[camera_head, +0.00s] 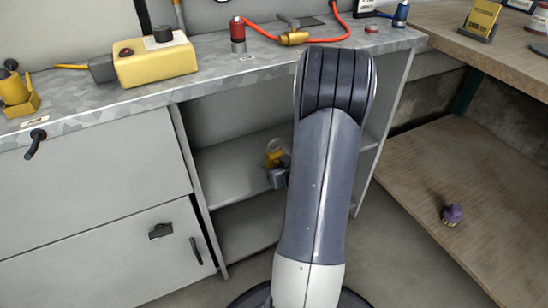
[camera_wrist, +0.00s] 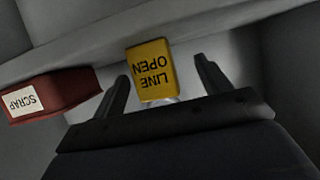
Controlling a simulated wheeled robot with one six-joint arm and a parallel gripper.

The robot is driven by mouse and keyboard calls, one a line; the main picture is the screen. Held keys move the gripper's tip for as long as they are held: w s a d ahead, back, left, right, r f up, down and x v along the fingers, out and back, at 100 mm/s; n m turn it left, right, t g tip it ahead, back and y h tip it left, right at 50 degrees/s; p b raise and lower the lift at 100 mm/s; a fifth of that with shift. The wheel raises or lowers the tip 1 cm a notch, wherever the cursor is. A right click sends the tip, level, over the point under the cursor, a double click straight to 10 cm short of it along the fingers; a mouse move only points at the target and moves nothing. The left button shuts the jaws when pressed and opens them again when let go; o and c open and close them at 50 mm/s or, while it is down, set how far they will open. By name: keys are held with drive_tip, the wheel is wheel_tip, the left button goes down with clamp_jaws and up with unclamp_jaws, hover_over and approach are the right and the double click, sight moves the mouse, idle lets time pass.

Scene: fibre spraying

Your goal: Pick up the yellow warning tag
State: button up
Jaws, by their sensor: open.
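The yellow warning tag (camera_wrist: 152,69) shows upside down in the wrist view, with the black words "LINE OPEN" on it. In the wrist view my gripper (camera_wrist: 163,72) is open, with one dark finger on each side of the tag and a gap visible at both sides. A pale piece shows just under the tag, partly hidden by the gripper body. In the head view the yellow tag (camera_head: 274,157) is small, inside the open shelf bay, just above my gripper (camera_head: 277,174). My arm hides part of the bay.
A red box labelled "SCRAP" (camera_wrist: 48,98) is left of my gripper, near the left finger. A pale shelf edge (camera_wrist: 80,42) crosses behind the tag. The grey bench top (camera_head: 262,68) holds a yellow box (camera_head: 153,64) and a red cylinder (camera_head: 238,35).

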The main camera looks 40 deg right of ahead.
sight(272, 157)
drive_tip(key=shift+d+b+x, duration=0.25)
drive_tip(key=shift+b+x, duration=0.3)
drive_tip(key=shift+x, duration=0.75)
drive_tip(key=shift+d+b+x, duration=0.2)
drive_tip(key=shift+b+x, duration=0.35)
drive_tip(key=shift+x, duration=0.8)
drive_tip(key=shift+r, duration=0.2)
drive_tip(key=shift+c, duration=0.4)
drive_tip(key=c, duration=1)
